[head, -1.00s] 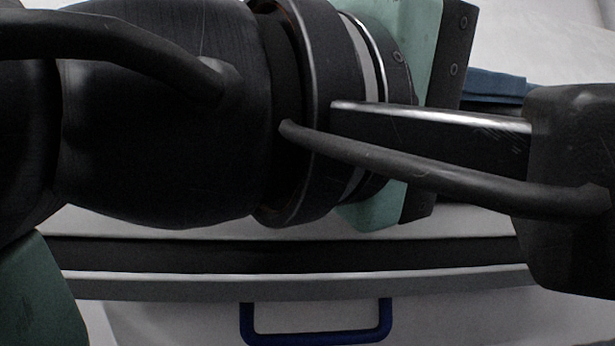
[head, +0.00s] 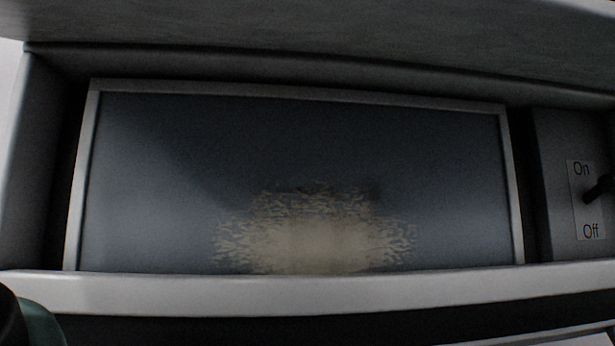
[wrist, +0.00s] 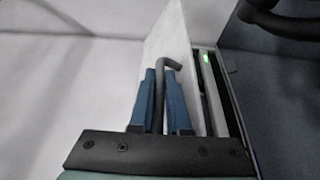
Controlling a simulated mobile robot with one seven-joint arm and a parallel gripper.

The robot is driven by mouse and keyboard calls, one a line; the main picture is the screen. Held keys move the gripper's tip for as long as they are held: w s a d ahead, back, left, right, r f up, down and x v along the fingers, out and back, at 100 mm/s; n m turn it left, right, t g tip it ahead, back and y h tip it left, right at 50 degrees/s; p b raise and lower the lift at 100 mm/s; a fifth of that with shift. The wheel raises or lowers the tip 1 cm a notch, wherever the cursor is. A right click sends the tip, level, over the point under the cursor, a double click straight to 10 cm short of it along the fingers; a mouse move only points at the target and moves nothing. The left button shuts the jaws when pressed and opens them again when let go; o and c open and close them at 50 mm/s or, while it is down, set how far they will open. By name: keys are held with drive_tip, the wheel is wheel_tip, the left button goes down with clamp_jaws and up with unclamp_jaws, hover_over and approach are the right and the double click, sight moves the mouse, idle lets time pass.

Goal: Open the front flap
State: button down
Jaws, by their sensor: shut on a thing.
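In the wrist view, my gripper (wrist: 163,78) has two blue fingers, one on each side of a dark grey bent bar (wrist: 172,62), and is shut on it. The bar's upper end hooks to the right in front of a narrow white panel (wrist: 182,35). I cannot tell for sure whether this panel is the front flap. Right of it is a narrow box-like part with a grey frame (wrist: 228,95) and a small green light. The gripper is not in the head view.
The head view shows a dark framed panel (head: 300,140) with a pale worn patch. A lever switch (head: 598,190) marked On and Off is at its right. A light ledge (head: 300,295) runs below. In the wrist view, a dark curved thing (wrist: 285,22) is at upper right.

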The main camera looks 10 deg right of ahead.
drive_tip(key=shift+s+r+n, duration=0.15)
drive_tip(key=shift+r+n, duration=0.25)
drive_tip(key=shift+r, duration=0.4)
drive_tip(key=c, duration=1.2)
unclamp_jaws()
drive_tip(key=shift+o, duration=0.2)
